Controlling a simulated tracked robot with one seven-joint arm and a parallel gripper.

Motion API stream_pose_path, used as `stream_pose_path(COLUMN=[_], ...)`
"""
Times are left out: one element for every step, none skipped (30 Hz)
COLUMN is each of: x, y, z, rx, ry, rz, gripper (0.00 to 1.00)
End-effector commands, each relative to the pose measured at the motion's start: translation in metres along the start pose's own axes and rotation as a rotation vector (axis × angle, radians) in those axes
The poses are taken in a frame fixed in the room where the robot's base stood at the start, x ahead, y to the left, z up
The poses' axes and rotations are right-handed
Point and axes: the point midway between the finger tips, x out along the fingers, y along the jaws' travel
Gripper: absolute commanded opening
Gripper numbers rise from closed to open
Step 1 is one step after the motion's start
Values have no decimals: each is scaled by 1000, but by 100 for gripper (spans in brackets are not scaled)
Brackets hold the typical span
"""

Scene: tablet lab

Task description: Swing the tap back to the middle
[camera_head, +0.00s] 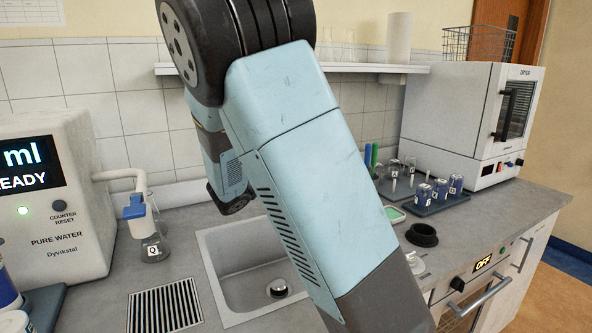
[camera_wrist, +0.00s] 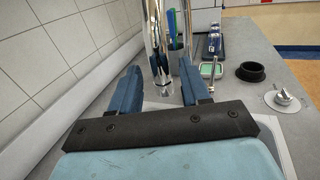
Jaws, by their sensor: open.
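The chrome tap (camera_wrist: 156,45) stands upright in the upper middle of the wrist view, and its lower end shows between my fingers. My gripper (camera_wrist: 160,84) has its two blue fingers apart, one on each side of the tap in the picture. A gap shows on the left, and a narrower one on the right; I cannot tell how deep the tap is between them. In the head view my arm hides the tap. The grey sink (camera_head: 222,262) shows there left of my arm, with its round drain (camera_head: 278,289).
A pure water machine (camera_head: 62,200) and a flask (camera_head: 154,247) stand left of the sink. A black ring (camera_head: 422,235), a rack of vials (camera_head: 440,203) and a white oven (camera_head: 455,115) stand right. The tiled wall (camera_wrist: 45,60) runs close along the left in the wrist view.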

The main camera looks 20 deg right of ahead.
Motion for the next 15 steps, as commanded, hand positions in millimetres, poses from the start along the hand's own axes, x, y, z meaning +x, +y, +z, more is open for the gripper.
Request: stream_pose_path(x=[-10,-17,-25,-31,-37,-45,-51,-57,-64,-70,-75,-82,-86,-90,-95], y=[0,0,0,0,0,0,0,0,0,0,0,0,0,0,0], z=[0,0,0,0,0,0,-1,0,-1,-1,0,-1,0,0,-1], rx=[1,1,1,1,1,1,1,0,0,0,0,0,0,0,1], ry=[1,1,1,2,1,1,1,0,1,0,0,1,0,0,1], rz=[2,4,3,2,2,3,2,2,3,2,1,2,3,2,1], gripper=[47,47,47,47,47,47,47,47,47,47,47,47,47,47,47])
